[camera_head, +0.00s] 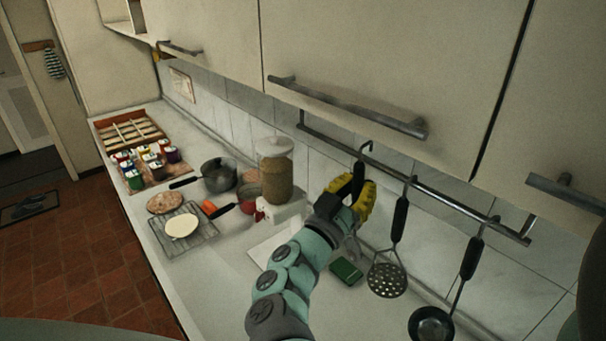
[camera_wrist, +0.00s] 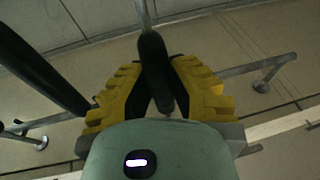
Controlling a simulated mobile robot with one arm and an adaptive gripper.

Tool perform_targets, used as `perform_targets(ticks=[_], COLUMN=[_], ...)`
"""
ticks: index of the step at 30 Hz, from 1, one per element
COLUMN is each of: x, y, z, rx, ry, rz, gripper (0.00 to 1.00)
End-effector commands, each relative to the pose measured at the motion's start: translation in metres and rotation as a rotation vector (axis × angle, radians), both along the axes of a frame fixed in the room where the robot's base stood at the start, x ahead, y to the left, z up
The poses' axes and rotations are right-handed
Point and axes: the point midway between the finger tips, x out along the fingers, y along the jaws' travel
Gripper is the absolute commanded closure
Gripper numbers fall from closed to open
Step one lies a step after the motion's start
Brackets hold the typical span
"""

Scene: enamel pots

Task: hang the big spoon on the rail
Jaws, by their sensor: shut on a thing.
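My gripper (camera_head: 352,196) has yellow fingers and is shut on the black handle of the big spoon (camera_head: 359,174), just below the rail's left part. The wrist view shows the handle (camera_wrist: 154,72) between both fingers (camera_wrist: 158,95), with its metal shaft running out of the top of the picture. The spoon is roughly upright. Its lower end is mostly hidden behind my gripper and wrist. The metal rail (camera_head: 450,199) runs under the wall cabinets. A dark hook (camera_head: 366,147) shows at the rail above the handle; I cannot tell whether the spoon hangs on it.
A skimmer (camera_head: 388,279) and a ladle (camera_head: 431,323) hang from the rail to the right. Below are a green block (camera_head: 345,271) and a scale with a jar (camera_head: 275,175). A pot (camera_head: 219,175), cooling rack (camera_head: 184,230) and spice jars (camera_head: 152,161) stand farther left. Cabinet handles (camera_head: 347,106) jut out above.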

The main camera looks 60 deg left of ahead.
Motion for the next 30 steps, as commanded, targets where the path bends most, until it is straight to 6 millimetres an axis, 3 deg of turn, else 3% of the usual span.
perform_targets(ticks=[7, 18, 30], x=[0.015, 0.013, 0.013], y=[0.000, 0.001, 0.001], z=[-0.001, -0.021, -0.023], rx=[0.001, -0.001, 0.000], ry=[-0.002, 0.000, -0.001], rz=[-0.006, -0.001, -0.002], gripper=[1.00, 1.00, 1.00])
